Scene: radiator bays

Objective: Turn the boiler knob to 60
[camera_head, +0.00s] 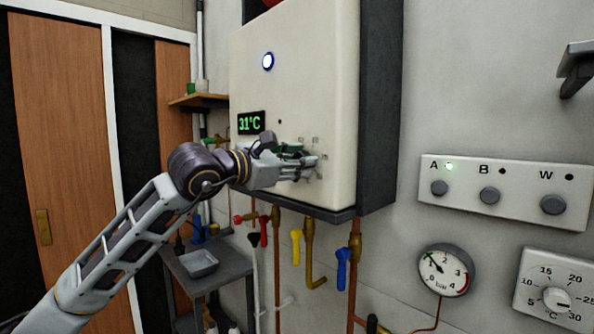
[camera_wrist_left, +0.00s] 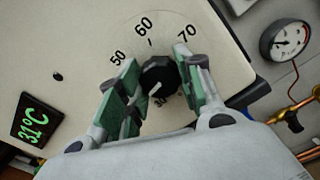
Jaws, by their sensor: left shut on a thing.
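The boiler knob (camera_wrist_left: 158,76) is black and round, on the cream boiler front. It shows in the left wrist view with 50, 60 and 70 printed around its upper side. A short white mark on the knob points down in that view, away from the 60; a partly covered number lies below it. My left gripper (camera_wrist_left: 152,88) has its green-padded fingers on both sides of the knob and is shut on it. In the head view my left gripper (camera_head: 310,162) is at the boiler (camera_head: 290,85) front and hides the knob. The boiler display (camera_head: 250,123) reads 31°C. My right gripper is not in view.
A panel with buttons A, B and W (camera_head: 505,190) is on the wall to the right, with the light by A lit. Below it are a pressure gauge (camera_head: 446,271) and a thermostat (camera_head: 557,291). Pipes with coloured valves, including a yellow one (camera_head: 296,246), hang under the boiler.

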